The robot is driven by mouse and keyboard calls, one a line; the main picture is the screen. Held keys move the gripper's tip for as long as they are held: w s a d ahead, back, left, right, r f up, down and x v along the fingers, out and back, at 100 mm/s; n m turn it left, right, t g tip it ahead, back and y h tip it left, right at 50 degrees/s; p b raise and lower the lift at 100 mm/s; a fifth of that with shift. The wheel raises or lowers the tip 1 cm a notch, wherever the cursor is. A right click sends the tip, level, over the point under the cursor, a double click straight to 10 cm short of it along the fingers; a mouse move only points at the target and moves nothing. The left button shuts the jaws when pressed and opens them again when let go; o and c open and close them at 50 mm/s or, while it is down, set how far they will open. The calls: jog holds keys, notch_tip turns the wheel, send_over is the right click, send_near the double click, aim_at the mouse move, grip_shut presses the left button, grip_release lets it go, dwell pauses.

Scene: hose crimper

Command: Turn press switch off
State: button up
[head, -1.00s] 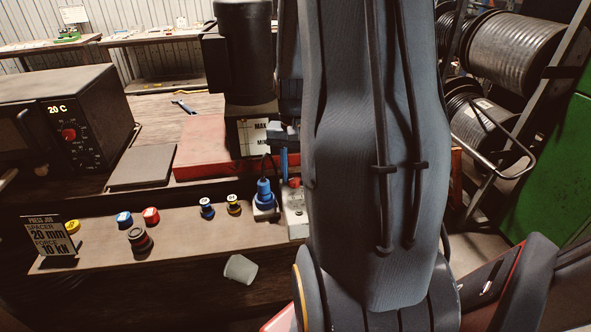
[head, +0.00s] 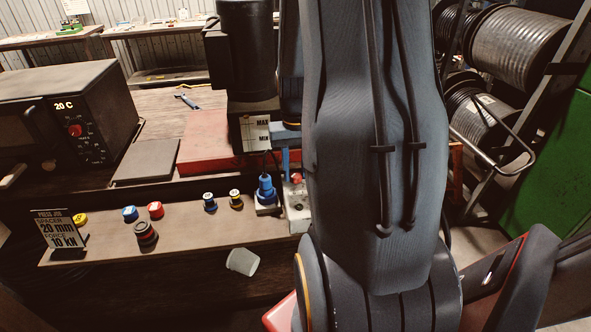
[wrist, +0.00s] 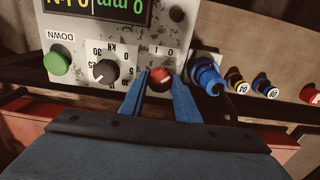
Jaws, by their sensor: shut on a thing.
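In the wrist view, a scuffed pale control panel (wrist: 112,58) carries a red switch knob (wrist: 159,79) at its lower right. The two blue fingers of my gripper (wrist: 160,88) stand on either side of the knob, shut on it. I cannot read which way the switch is set. In the head view, the pale panel box (head: 298,212) with its red knob (head: 297,178) is at the right end of the bench, partly hidden by my arm.
On the panel are a black dial (wrist: 105,72) and a green DOWN button (wrist: 57,63). A blue plug (head: 265,190) stands close beside the panel.

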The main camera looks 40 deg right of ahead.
aim_at(295, 174)
jog(key=o, duration=1)
jog(key=shift+o, duration=0.2)
jog(key=shift+r+b, duration=1)
jog(key=shift+r, duration=2.9)
jog(key=s+a+f+n+b, duration=0.1)
jog(key=a+f+n, duration=0.2)
jog(key=a, duration=0.9)
jog(key=s+a+f+n+t+b, duration=0.1)
jog(key=s+a+f+n+b, duration=0.1)
jog(key=a, duration=1.1)
notch_tip(295, 174, down, 2)
jog(key=shift+f+n, duration=0.1)
jog(key=shift+n, duration=0.5)
